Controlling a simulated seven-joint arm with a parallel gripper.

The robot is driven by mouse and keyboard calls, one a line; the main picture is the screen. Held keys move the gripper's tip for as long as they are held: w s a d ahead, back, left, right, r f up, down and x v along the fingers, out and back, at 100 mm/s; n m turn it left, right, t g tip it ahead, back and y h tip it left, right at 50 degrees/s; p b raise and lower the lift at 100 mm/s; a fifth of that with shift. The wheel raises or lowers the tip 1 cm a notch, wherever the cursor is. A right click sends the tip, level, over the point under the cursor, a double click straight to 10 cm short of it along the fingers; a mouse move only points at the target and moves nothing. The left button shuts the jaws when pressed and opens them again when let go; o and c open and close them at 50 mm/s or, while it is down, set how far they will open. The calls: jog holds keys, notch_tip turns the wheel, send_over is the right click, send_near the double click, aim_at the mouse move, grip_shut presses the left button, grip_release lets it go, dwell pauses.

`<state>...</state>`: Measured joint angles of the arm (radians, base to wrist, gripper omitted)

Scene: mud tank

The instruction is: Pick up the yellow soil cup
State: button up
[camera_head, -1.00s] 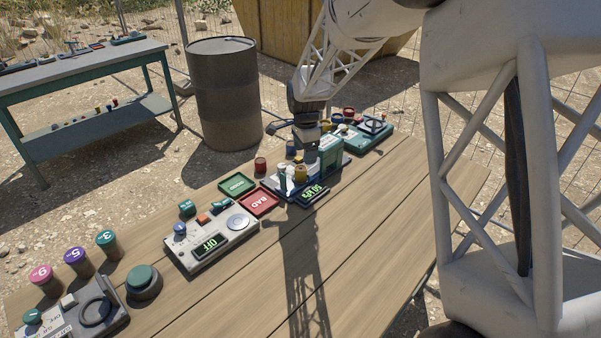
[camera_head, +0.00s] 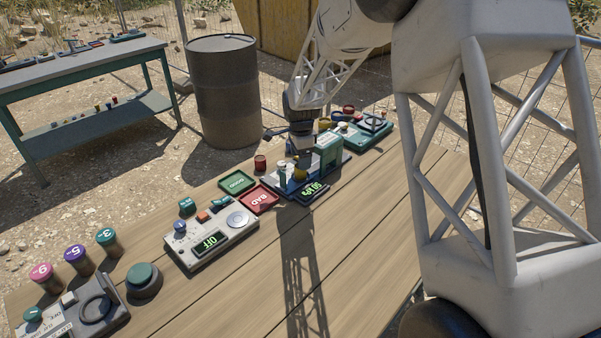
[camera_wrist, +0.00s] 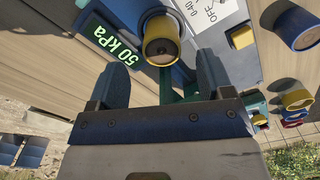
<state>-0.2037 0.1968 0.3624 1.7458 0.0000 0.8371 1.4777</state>
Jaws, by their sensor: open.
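A yellow cup (camera_wrist: 161,42) with a dark round opening stands at the device (camera_wrist: 104,18) whose green display reads 50 kPa. In the wrist view it lies between and just beyond the fingertips of my gripper (camera_wrist: 162,68), which are apart and empty. In the head view my gripper (camera_head: 302,142) is right above the same device (camera_head: 314,190), and the yellow cup (camera_head: 298,174) shows partly below it. I cannot tell whether a finger touches the cup.
A green block (camera_head: 328,152) rises beside the gripper on the device. A red BAD tray (camera_head: 259,199) and a green GOOD tray (camera_head: 238,183) lie to the left. The table's front middle is clear.

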jog(key=shift+f, duration=0.2)
jog(key=shift+f, duration=2.55)
jog(key=shift+c, duration=0.3)
jog(key=c, duration=1)
jog(key=shift+r, duration=0.15)
jog(key=shift+c, duration=0.2)
jog(key=shift+w+r, duration=0.1)
jog(key=shift+r, duration=0.3)
notch_tip(320, 180, up, 3)
jog(key=shift+f, duration=0.1)
jog(key=s+d+r, duration=0.1)
jog(key=s+d, duration=0.2)
jog(key=s, duration=1.2)
jog(key=shift+s, duration=0.4)
